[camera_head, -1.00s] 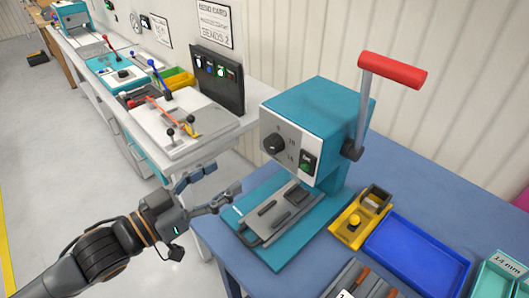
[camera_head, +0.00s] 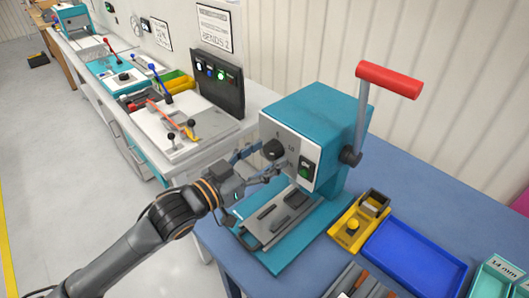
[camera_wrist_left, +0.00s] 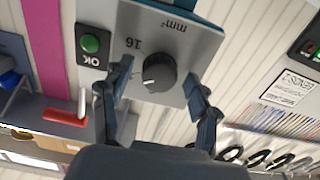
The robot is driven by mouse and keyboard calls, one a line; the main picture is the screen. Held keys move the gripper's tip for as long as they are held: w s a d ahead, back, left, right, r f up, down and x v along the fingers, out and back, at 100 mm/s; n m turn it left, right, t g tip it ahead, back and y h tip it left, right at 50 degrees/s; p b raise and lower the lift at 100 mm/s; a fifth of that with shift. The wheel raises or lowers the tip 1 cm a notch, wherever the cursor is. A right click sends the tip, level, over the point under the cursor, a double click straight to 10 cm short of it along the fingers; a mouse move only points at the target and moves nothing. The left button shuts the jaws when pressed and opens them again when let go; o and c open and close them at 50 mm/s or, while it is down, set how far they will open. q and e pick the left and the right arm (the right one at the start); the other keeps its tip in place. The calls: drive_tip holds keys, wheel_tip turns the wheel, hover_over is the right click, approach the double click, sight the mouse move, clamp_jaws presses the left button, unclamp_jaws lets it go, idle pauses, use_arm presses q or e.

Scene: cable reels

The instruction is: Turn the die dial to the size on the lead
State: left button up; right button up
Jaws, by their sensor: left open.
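The die dial (camera_head: 273,149) is a round black knob on the pale front plate of the teal press (camera_head: 318,115). In the left wrist view the dial (camera_wrist_left: 159,73) has a light pointer line, and the marking 16 shows beside it. My left gripper (camera_head: 262,163) is open at the front plate, with its fingers around the dial's sides. In the left wrist view its fingertips (camera_wrist_left: 158,78) stand on either side of the dial with gaps. A lead with a size marking cannot be made out. My right gripper is not in view.
A green OK button (camera_head: 305,169) sits beside the dial. The press's red-handled lever (camera_head: 388,80) stands up at the right. A yellow holder (camera_head: 347,232) and an empty blue tray (camera_head: 418,258) lie right of the press base.

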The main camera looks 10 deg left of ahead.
use_arm(q)
drive_tip(key=c, duration=1.2)
drive_tip(key=shift+o, duration=0.2)
drive_tip(key=shift+m, duration=0.3)
drive_tip(key=shift+r+m+p, duration=0.1)
drive_tip(key=shift+m+p, duration=0.2)
drive_tip(key=shift+m, duration=0.3)
drive_tip(key=m+p, duration=0.1)
drive_tip(key=m, duration=0.2)
drive_tip(key=shift+m, duration=0.3)
drive_tip(key=m, duration=0.3)
drive_tip(key=shift+a+p, duration=0.1)
drive_tip(key=shift+p, duration=0.2)
drive_tip(key=shift+m, duration=1.7)
drive_tip(key=shift+p, duration=0.3)
